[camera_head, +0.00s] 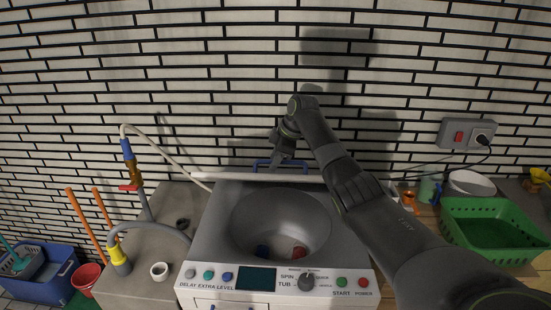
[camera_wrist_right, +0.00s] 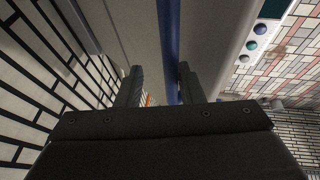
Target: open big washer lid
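The big washer (camera_head: 215,240) stands in the middle of the head view. Its round tub (camera_head: 280,215) is uncovered. The lid (camera_head: 235,177) stands raised at the back and shows nearly edge-on as a pale strip. A blue handle (camera_head: 262,162) sticks up behind that strip. My right gripper (camera_head: 285,152) is at the handle, beyond the lid's edge. In the right wrist view, the blue handle (camera_wrist_right: 168,45) runs between the two open fingers of my right gripper (camera_wrist_right: 160,82), nearer the right finger. Contact cannot be told. My left gripper is out of view.
Small blue and red items (camera_head: 298,251) lie in the tub. A tap with a hose (camera_head: 130,170) stands left of the washer, near a white cup (camera_head: 159,271). A green basket (camera_head: 495,228) is at the right. The tiled wall is close behind the lid.

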